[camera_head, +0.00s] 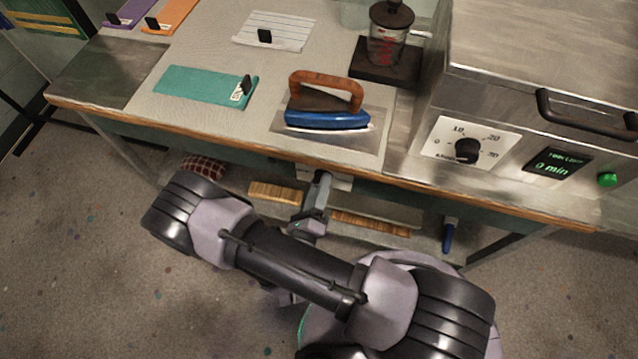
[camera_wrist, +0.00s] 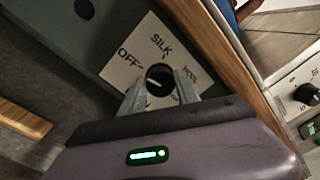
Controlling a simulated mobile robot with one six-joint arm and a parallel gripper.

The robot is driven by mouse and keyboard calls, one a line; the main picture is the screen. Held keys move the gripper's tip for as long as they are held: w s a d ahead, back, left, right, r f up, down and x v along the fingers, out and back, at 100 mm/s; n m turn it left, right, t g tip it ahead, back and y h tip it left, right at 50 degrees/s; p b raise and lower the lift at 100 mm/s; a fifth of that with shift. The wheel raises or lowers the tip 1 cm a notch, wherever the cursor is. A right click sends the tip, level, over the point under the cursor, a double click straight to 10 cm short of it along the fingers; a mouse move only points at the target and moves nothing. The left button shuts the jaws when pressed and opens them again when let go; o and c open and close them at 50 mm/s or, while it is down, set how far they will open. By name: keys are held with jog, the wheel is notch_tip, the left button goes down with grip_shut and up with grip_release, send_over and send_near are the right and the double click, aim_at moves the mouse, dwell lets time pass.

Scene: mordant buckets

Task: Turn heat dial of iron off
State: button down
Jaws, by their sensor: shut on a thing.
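The black heat dial (camera_wrist: 158,74) sits on a white plate (camera_wrist: 137,62) marked OFF, SILK, WOOL and another partly hidden word. In the wrist view the fingers of my gripper (camera_wrist: 161,83) are on both sides of the dial and shut on it. A small white mark shows on the dial; its exact setting is hard to read. In the head view my gripper (camera_head: 320,186) reaches under the bench's front edge, and the dial is hidden there. The blue iron (camera_head: 327,118) with a brown wooden handle rests on a metal plate (camera_head: 375,135) above.
A metal oven-like machine (camera_head: 480,110) with its own timer dial (camera_head: 467,150) and green button (camera_head: 608,180) stands at the right. A teal cloth (camera_head: 195,84), a striped white cloth (camera_head: 290,27) and a glass jar (camera_head: 388,40) are on the bench. Wooden pieces (camera_head: 275,192) lie below.

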jog(key=shift+n, duration=0.4)
jog(key=c, duration=0.9)
grip_release()
jog(key=p+v, duration=0.3)
jog(key=v, duration=1.4)
jog(key=shift+s+p, duration=0.2)
jog(key=shift+p, duration=0.15)
jog(key=shift+r, duration=0.1)
